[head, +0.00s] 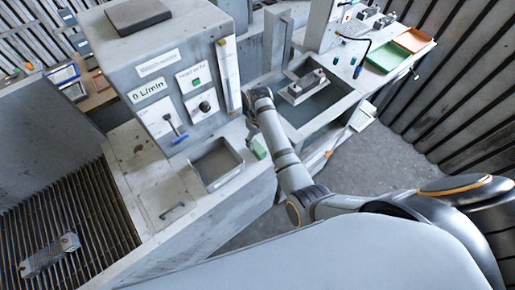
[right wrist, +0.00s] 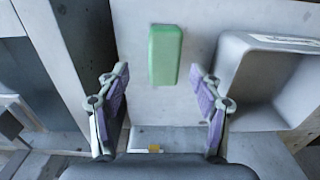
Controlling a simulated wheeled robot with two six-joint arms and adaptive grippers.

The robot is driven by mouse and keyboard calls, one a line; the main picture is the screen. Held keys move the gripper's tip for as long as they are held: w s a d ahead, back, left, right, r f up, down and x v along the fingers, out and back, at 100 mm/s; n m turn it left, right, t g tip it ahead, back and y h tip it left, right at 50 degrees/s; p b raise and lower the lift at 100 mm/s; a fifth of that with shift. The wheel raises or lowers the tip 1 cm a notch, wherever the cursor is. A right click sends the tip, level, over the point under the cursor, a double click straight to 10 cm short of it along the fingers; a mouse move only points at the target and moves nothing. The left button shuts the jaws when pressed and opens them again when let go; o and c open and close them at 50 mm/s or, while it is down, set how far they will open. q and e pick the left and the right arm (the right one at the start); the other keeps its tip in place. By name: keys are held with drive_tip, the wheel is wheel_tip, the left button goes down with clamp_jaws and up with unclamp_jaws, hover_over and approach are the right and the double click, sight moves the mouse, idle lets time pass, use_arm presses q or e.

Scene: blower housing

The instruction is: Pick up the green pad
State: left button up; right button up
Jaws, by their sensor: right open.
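The green pad (right wrist: 165,55) is a small block with rounded edges. In the right wrist view it lies on a pale grey surface just ahead of my open right gripper (right wrist: 160,74), roughly in line with the gap between the fingers. The fingers have purple inner pads and hold nothing. In the head view the green pad (head: 259,149) shows at the counter's right edge, beside a recessed basin, just below the end of my right arm. My left gripper is in neither view.
The recessed basin (head: 217,163) lies left of the pad and also shows in the right wrist view (right wrist: 232,72). A grey control cabinet (head: 130,62) stands behind it. A slatted grate (head: 88,215) is at left. Green (head: 385,58) and orange (head: 413,40) trays sit on the far bench.

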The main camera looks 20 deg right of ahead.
sight(257, 147)
drive_tip(key=shift+f, duration=0.4)
drive_tip(key=shift+a+f+p, duration=0.1)
drive_tip(key=shift+f+p, duration=0.15)
drive_tip(key=shift+p, duration=0.05)
drive_tip(key=f, duration=0.2)
drive_tip(key=f+p, duration=0.1)
drive_tip(key=f, duration=0.1)
drive_tip(key=shift+s+a, duration=0.1)
drive_tip(key=shift+a, duration=0.1)
drive_tip(key=shift+f, duration=0.35)
drive_tip(key=shift+c, duration=0.4)
drive_tip(key=c, duration=1.2)
